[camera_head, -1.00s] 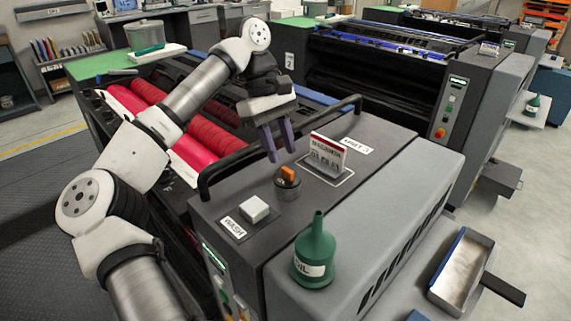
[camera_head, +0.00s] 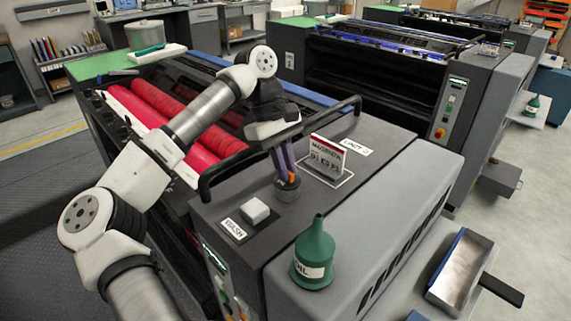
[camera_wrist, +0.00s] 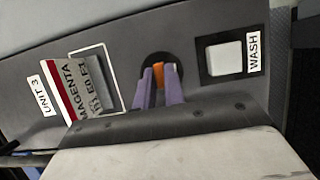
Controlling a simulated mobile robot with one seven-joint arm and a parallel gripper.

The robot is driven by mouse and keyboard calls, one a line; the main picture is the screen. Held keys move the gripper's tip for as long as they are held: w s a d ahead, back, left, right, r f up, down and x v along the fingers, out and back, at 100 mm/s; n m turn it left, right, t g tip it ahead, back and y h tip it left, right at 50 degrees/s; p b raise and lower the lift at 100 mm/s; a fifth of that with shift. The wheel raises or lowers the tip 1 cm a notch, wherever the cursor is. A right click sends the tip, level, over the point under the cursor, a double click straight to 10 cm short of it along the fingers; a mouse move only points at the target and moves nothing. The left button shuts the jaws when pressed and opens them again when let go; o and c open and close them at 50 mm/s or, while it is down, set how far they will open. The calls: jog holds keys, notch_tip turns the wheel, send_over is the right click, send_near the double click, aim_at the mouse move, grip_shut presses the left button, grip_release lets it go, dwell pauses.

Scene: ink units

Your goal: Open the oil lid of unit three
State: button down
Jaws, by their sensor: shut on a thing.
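The oil lid of unit three is a round dark cap (camera_head: 288,192) with an orange grip tab, set in the top of the near ink unit. In the wrist view the orange tab (camera_wrist: 158,75) stands between my two purple fingers, and the dark cap (camera_wrist: 152,59) shows behind them. My gripper (camera_head: 287,178) points down over the cap and is shut on the orange tab. In the wrist view my gripper (camera_wrist: 160,72) hides part of the cap. The cap sits flat in its place on the unit's top.
A red-topped MAGENTA card (camera_head: 327,158) stands right of the cap. A white WASH button (camera_head: 255,210) is to its left. A green oil can (camera_head: 315,255) stands in front. An open metal tray (camera_head: 462,270) is at right.

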jog(key=shift+f+n+b, duration=0.1)
jog(key=shift+n+b, duration=0.2)
jog(key=n+b, duration=0.1)
jog(key=n+t+b, duration=0.1)
jog(key=shift+w+d+f+n+h, duration=0.1)
jog(key=shift+w+d+n+h, duration=0.05)
jog(key=shift+w+n+h, duration=0.2)
jog(key=n+t+b, duration=0.1)
jog(key=n+b, duration=0.1)
jog(key=w+n+t+b, duration=0.1)
jog(key=n+b, duration=0.1)
jog(key=n, duration=0.1)
jog(key=shift+d+n+h, duration=0.15)
jog(key=shift+n+h, duration=0.1)
jog(key=n+t+b, duration=0.1)
jog(key=n, duration=0.1)
jog(key=w+n+t+b, duration=0.1)
jog(key=n+b, duration=0.1)
jog(key=n, duration=0.1)
jog(key=shift+w+a+n+t+y+b, duration=0.2)
jog(key=shift+n+t+y+b, duration=0.2)
jog(key=shift+n, duration=0.65)
jog(key=shift+w+a+n+t+y+b, duration=0.25)
jog(key=shift+n+b, duration=0.25)
jog(key=shift+n, duration=0.55)
jog(key=shift+d+r, duration=0.1)
jog(key=shift+r, duration=0.1)
jog(key=c, duration=1.5)
grip_release()
